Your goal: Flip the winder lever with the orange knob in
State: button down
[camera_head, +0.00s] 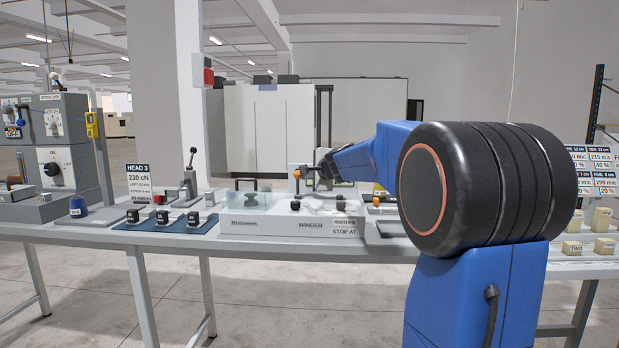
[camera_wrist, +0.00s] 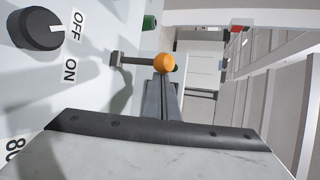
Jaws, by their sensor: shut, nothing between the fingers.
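The winder (camera_head: 290,226) is a light grey unit on the table in the head view, with its name on the front. Its lever with the orange knob (camera_head: 297,174) stands up from the top. In the wrist view the orange knob (camera_wrist: 164,63) sits right at the tips of my gripper (camera_wrist: 163,82), and its thin dark stem (camera_wrist: 135,61) runs left to a small block. My gripper (camera_head: 312,174) reaches the knob from the right in the head view. Its fingers are shut with nothing between them. I cannot tell whether they touch the knob.
A black dial (camera_wrist: 38,28) with OFF and ON labels is left of the lever in the wrist view. A blue mat (camera_head: 172,222) with dark spools lies left of the winder. A grey control cabinet (camera_head: 50,140) stands far left. Pale blocks (camera_head: 601,218) sit at the right.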

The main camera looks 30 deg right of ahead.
jog(key=shift+s+a, duration=0.25)
jog(key=shift+s, duration=0.15)
dwell(0.4)
jog(key=shift+s+a, duration=0.1)
jog(key=shift+s+a+f, duration=0.25)
jog(key=shift+s+a, duration=0.25)
jog(key=shift+s, duration=0.25)
jog(key=shift+s+a+f, duration=0.6)
jog(key=shift+s, duration=0.2)
jog(key=shift+w+d, duration=0.1)
jog(key=shift+w+d, duration=0.4)
jog(key=shift+w, duration=0.15)
